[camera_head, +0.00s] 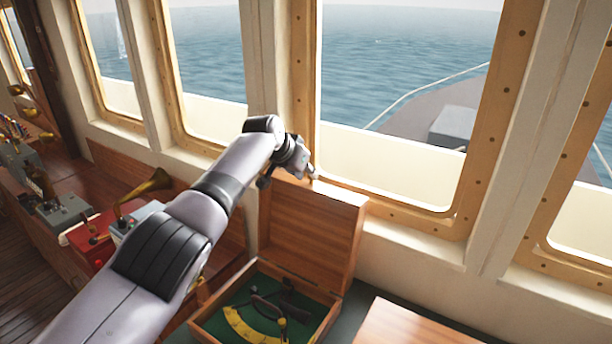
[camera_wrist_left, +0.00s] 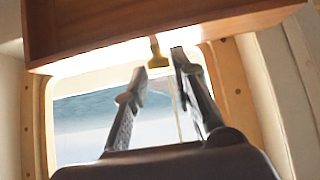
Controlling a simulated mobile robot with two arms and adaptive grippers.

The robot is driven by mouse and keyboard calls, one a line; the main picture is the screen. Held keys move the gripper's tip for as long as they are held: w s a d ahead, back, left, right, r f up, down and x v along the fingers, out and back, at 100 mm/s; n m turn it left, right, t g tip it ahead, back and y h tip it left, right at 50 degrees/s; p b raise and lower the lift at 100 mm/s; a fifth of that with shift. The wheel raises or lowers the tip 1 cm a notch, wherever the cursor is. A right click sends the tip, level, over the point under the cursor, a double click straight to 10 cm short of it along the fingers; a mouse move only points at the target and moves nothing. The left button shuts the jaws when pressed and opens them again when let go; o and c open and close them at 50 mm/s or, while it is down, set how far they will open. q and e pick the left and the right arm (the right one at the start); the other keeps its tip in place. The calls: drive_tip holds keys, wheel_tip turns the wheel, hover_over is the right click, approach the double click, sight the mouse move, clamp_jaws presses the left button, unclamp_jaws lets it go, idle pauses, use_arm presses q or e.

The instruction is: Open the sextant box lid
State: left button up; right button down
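The wooden sextant box (camera_head: 212,318) stands at the bottom centre of the head view. Its lid (camera_head: 318,228) is raised about upright at the back; it also shows across the top of the left wrist view (camera_wrist_left: 110,30). A yellow sextant (camera_head: 248,328) lies on the green lining inside. My left gripper (camera_head: 306,172) is at the lid's upper edge. In the left wrist view its fingers (camera_wrist_left: 160,62) are apart, with a small brass catch (camera_wrist_left: 156,52) on the lid edge by their tips. I cannot tell whether they touch it. My right gripper is not in view.
Windows with wooden frames (camera_head: 301,80) rise just behind the lid. A wooden surface (camera_head: 400,325) lies right of the box. A brass horn (camera_head: 148,187) and a red box (camera_head: 92,240) stand on the left, beyond my arm.

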use_arm(q)
drive_tip(key=shift+o, duration=1.2)
drive_tip(key=shift+s+a+f, duration=0.1)
drive_tip(key=shift+s, duration=0.15)
drive_tip(key=shift+o, duration=0.5)
drive_tip(key=shift+f, duration=0.1)
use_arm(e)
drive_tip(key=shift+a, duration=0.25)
use_arm(q)
drive_tip(key=shift+f, duration=0.1)
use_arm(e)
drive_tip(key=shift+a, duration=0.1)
use_arm(q)
drive_tip(key=v, duration=1.2)
drive_tip(key=shift+w, duration=0.15)
